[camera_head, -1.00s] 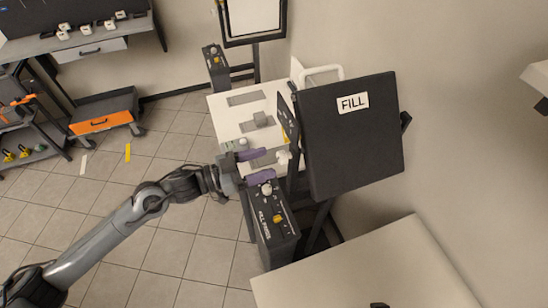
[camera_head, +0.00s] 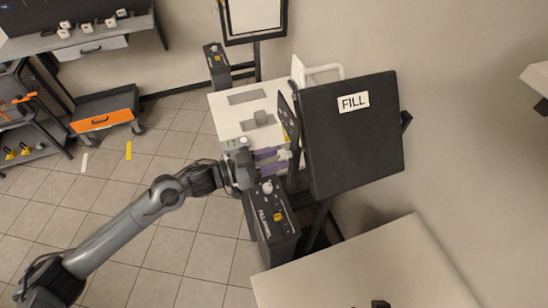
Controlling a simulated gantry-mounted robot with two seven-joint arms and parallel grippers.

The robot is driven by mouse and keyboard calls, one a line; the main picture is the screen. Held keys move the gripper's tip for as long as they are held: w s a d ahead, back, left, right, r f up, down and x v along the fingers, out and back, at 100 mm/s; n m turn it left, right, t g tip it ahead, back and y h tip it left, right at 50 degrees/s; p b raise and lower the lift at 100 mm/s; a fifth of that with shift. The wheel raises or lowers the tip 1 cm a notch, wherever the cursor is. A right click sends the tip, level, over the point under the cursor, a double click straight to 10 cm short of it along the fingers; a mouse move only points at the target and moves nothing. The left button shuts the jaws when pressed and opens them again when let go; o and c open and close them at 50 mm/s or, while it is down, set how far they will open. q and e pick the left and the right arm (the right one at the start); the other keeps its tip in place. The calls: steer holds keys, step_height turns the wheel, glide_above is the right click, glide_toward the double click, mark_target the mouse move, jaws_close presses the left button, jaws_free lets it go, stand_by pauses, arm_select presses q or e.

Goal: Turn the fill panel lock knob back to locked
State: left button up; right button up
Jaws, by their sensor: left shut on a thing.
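The black fill panel (camera_head: 350,145) stands tilted on a dark stand, with a white FILL label near its top. A small pale knob (camera_head: 285,154) is at the dark plate left of the panel's edge. My left gripper (camera_head: 276,160) reaches in from the left, its two purple fingers close together. Their tips are at the knob and the gripper is shut on it. The fingers hide part of the knob, and its lock marking is too small to read. My right gripper is not recognisable in view.
A black control box (camera_head: 270,225) with a white knob and yellow button stands just below my left gripper. A white table (camera_head: 222,110) lies behind it. A pale tabletop (camera_head: 390,260) fills the lower right, with a small dark part at the bottom edge.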

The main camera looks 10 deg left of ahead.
arm_select(q)
steer(key=shift+c, duration=0.7)
steer(key=shift+m, duration=0.4)
arm_select(e)
steer(key=shift+f, duration=0.2)
arm_select(q)
steer(key=m+b, duration=0.3)
steer(key=m, duration=0.2)
steer(key=shift+f, duration=0.15)
arm_select(e)
step_height(320, 180, down, 3)
steer(key=shift+r, duration=0.1)
arm_select(q)
steer(key=m+b, duration=0.3)
steer(key=m, duration=0.1)
steer(key=shift+w+m, duration=0.1)
steer(key=shift+m, duration=0.2)
arm_select(e)
step_height(320, 180, down, 3)
steer(key=shift+r, duration=0.1)
arm_select(q)
steer(key=shift+m+b, duration=0.8)
steer(key=shift+m, duration=0.3)
arm_select(e)
steer(key=shift+a+f, duration=0.1)
steer(key=shift+f, duration=0.7)
arm_select(q)
steer(key=shift+r, duration=0.2)
steer(key=o, duration=1.1)
steer(key=shift+c, duration=0.2)
